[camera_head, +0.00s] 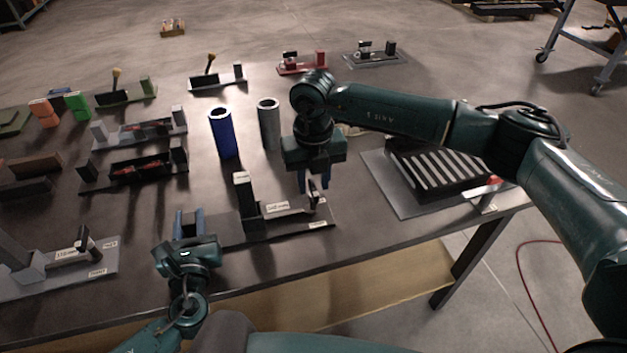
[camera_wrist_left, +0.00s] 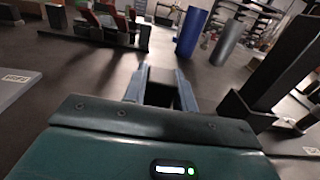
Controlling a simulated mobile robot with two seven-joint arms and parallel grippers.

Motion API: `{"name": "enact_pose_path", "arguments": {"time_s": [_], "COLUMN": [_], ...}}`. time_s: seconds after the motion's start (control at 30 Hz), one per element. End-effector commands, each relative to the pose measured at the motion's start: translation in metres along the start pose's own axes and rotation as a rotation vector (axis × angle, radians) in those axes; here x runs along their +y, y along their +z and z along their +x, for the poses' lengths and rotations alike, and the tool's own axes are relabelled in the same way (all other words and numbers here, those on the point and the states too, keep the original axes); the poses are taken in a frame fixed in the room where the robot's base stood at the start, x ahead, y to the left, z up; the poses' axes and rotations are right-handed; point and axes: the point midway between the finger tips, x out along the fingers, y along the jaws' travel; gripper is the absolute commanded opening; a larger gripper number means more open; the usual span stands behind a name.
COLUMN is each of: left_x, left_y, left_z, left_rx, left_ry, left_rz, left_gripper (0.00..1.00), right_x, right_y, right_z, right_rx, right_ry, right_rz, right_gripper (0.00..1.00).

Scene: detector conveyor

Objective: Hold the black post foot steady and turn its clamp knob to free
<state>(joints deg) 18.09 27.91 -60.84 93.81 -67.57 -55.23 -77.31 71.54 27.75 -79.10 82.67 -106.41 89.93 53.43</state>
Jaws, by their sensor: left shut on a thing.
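The black post foot (camera_head: 248,217) stands on the table near the front edge, with an upright post and a long low plate running right. Its dark clamp knob (camera_head: 314,193) rises at the right end of the plate. My left gripper (camera_head: 188,222) is low at the left end of the foot and shut on it; the gripped part is mostly hidden. In the left wrist view the foot (camera_wrist_left: 247,106) shows just right of the fingers. My right gripper (camera_head: 314,181) points down at the knob, its blue fingers on either side; whether they touch it is unclear.
A blue tube (camera_head: 223,135) and a grey tube (camera_head: 268,125) stand behind the foot. A slotted black block (camera_head: 436,167) lies on a grey plate at right. A similar grey fixture (camera_head: 70,265) is at the left front. Other fixtures fill the back left.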

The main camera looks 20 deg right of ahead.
Motion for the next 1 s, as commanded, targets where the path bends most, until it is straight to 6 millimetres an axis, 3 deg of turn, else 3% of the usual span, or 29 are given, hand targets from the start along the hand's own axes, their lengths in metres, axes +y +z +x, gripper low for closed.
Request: {"name": "enact_pose_path", "arguments": {"time_s": [0.37,0.77,1.0], "left_x": [0.0007,0.0007,0.0008], "left_y": [-0.0007,-0.0007,-0.0007], "left_z": [-0.0001,-0.0001,-0.0001], "left_rx": [0.001,0.001,0.001], "left_ry": [0.001,0.001,0.002], "left_rz": [0.002,0.002,0.001], "left_gripper": [0.0,0.0,0.0], "right_x": [0.0002,0.0,-0.0002], "right_y": [-0.0002,-0.0001,0.0], "right_z": [0.0068,0.0065,0.0063], "right_rx": [0.0,0.0,0.0], "right_ry": [0.0,0.0,0.0], "right_rz": [-0.001,0.0,-0.001], "right_gripper": [0.32,0.0,0.0]}}
